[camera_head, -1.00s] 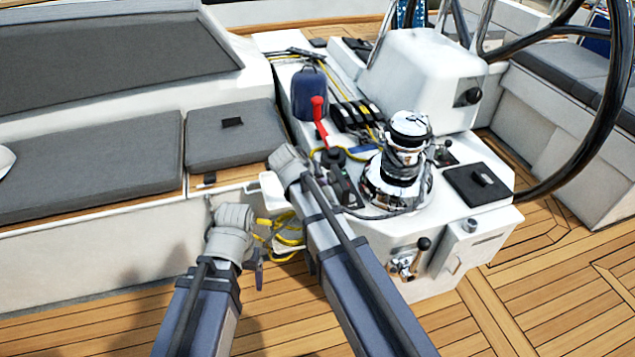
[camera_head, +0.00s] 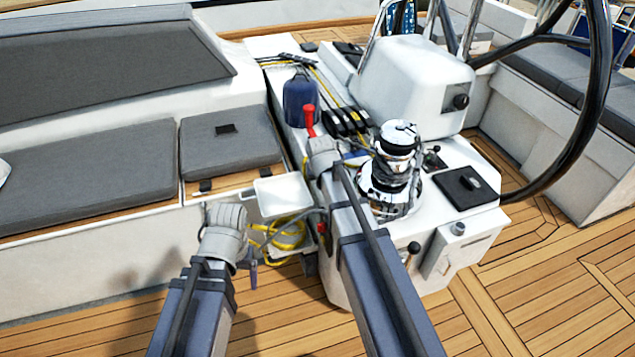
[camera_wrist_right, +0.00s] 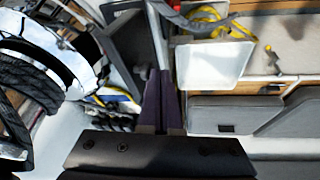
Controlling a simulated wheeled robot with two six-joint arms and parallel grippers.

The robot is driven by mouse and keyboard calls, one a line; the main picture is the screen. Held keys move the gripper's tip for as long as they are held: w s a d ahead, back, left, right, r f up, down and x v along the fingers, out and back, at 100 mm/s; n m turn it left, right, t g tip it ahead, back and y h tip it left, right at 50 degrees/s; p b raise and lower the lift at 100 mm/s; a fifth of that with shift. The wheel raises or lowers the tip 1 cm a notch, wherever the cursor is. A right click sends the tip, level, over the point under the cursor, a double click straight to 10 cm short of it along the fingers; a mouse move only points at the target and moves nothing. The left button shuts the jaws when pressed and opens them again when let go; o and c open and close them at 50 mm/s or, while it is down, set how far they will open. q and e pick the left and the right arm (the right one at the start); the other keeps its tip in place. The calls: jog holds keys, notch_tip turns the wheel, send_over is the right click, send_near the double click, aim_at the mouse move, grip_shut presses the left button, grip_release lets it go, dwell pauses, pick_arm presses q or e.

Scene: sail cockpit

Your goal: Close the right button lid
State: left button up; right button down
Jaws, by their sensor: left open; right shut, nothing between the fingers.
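I cannot clearly make out the right button lid. In the head view my right arm covers the console top beside the chrome winch (camera_head: 392,175). In the right wrist view a dark flat part (camera_wrist_right: 130,48) stands just left of my right gripper (camera_wrist_right: 160,78), close to its fingertips. I cannot tell whether it is the lid, or whether they touch. The right fingers are shut with nothing between them; the head view hides them behind the wrist. My left gripper (camera_head: 252,274) is open and empty, low in front of the seat, mostly hidden by its wrist.
A red-handled lever (camera_head: 310,120) and a blue bag (camera_head: 300,100) stand behind my right wrist. A white open bin (camera_head: 283,195) and yellow rope (camera_head: 283,235) lie between the arms. The steering wheel (camera_head: 590,110) is at right. The teak deck (camera_head: 520,310) is clear.

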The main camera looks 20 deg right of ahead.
jog(key=shift+w+d+r+y, duration=0.1)
jog(key=shift+d+r+y, duration=0.1)
jog(key=shift+d+y, duration=0.75)
jog(key=shift+d+f+m+y, duration=0.15)
jog(key=shift+d+m+y, duration=0.25)
jog(key=shift+d+y, duration=0.4)
jog(key=shift+w+d+f+y+b, duration=0.1)
jog(key=shift+d+f+y+b, duration=0.1)
jog(key=shift+d+y+b, duration=0.6)
jog(key=shift+d+f+m+y+b, duration=0.3)
jog(key=shift+d+y+b, duration=0.25)
jog(key=shift+y+b, duration=0.4)
jog(key=shift+d+y, duration=0.3)
jog(key=shift+d, duration=0.1)
jog(key=shift+d, duration=0.2)
notch_tip(320, 180, up, 10)
jog(key=p, duration=0.9)
jog(key=shift+p, duration=0.4)
